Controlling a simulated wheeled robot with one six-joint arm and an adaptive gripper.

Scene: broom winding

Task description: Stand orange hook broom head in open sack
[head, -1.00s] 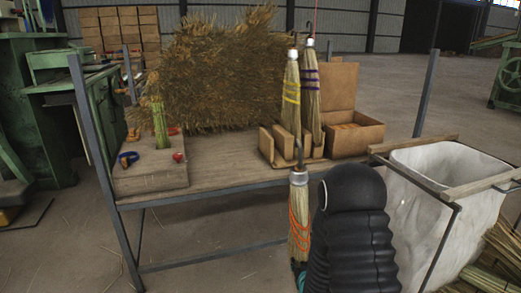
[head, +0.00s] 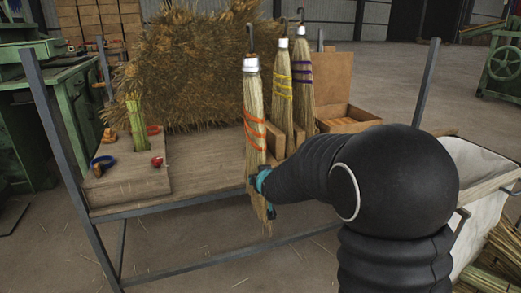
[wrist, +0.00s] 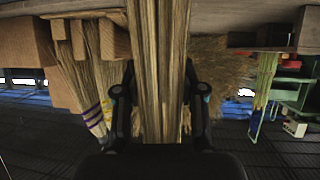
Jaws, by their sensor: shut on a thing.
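The broom head with orange bands (head: 254,115) has a dark hook on top and hangs upright in my gripper (head: 262,183), in front of the table. My gripper is shut on its lower straw part; in the wrist view the straw (wrist: 158,70) runs between the two fingers (wrist: 160,100). The open sack (head: 478,170) is a white bag in a frame at the right, partly hidden behind my arm. My gripper is well to the left of the sack.
Broom heads with yellow bands (head: 281,85) and purple bands (head: 303,80) stand on the table (head: 210,165) behind the held one. A cardboard box (head: 345,118) is beside them. A large straw pile (head: 190,75) lies at the back. Loose straw bundles (head: 490,262) lie below the sack.

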